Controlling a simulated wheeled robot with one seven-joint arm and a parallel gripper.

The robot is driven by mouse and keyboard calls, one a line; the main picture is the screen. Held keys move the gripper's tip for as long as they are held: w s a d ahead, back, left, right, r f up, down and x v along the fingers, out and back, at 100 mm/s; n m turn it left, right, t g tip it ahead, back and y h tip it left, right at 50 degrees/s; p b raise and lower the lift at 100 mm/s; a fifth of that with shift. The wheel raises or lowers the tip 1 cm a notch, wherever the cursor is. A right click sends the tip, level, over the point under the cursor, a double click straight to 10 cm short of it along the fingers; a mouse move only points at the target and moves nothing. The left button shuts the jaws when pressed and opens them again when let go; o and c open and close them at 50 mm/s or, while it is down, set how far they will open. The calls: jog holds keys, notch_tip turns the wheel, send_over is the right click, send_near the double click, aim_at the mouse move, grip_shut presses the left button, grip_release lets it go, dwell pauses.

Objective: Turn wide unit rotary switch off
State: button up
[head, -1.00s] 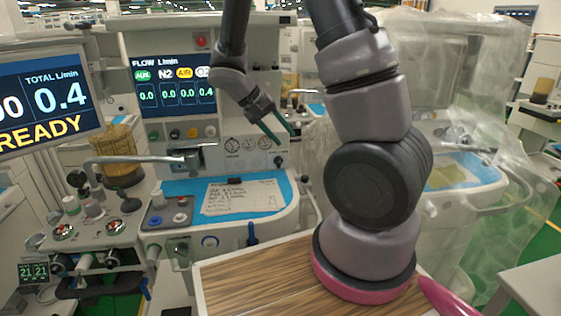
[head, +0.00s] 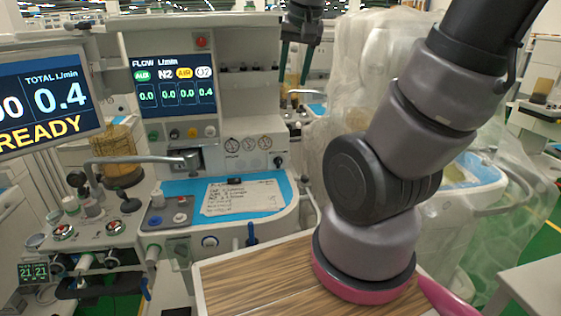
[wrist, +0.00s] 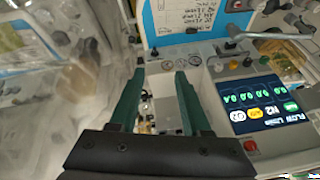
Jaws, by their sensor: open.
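The wide anaesthesia unit (head: 232,115) stands in the middle of the head view. A small dark knob (head: 278,161) sits on its front, right of several round gauges; it looks like the rotary switch, but its setting is too small to read. The knob also shows in the wrist view (wrist: 154,52), beyond the fingertips. My gripper (head: 294,78) is at the unit's upper right, fingers pointing down, above and apart from the knob. In the wrist view my gripper (wrist: 159,76) is open, with nothing held between its green fingers.
A lit flow display (head: 173,84) and a READY monitor (head: 50,98) are at left. A paper sheet (head: 243,197) lies on the blue work surface. A metal arm (head: 130,160) sticks out at left. Plastic-wrapped equipment (head: 345,80) stands close on the right.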

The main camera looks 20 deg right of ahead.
jog(key=w+d+t+h, duration=0.1)
jog(key=w+d+h, duration=0.1)
jog(key=w+d, duration=0.4)
jog(key=n+g+y, duration=0.1)
jog(key=n+y, duration=0.1)
jog(key=y, duration=0.2)
send_over(280, 161)
jog(key=s+d, duration=0.1)
jog(key=s, duration=0.4)
notch_tip(280, 161, down, 27)
jog(key=shift+d+x, duration=0.15)
jog(key=shift+x, duration=2.55)
jog(key=shift+d+x, duration=0.1)
jog(key=shift+x, duration=2.6)
jog(key=shift+w, duration=0.15)
jog(key=shift+c, duration=0.3)
grip_shut()
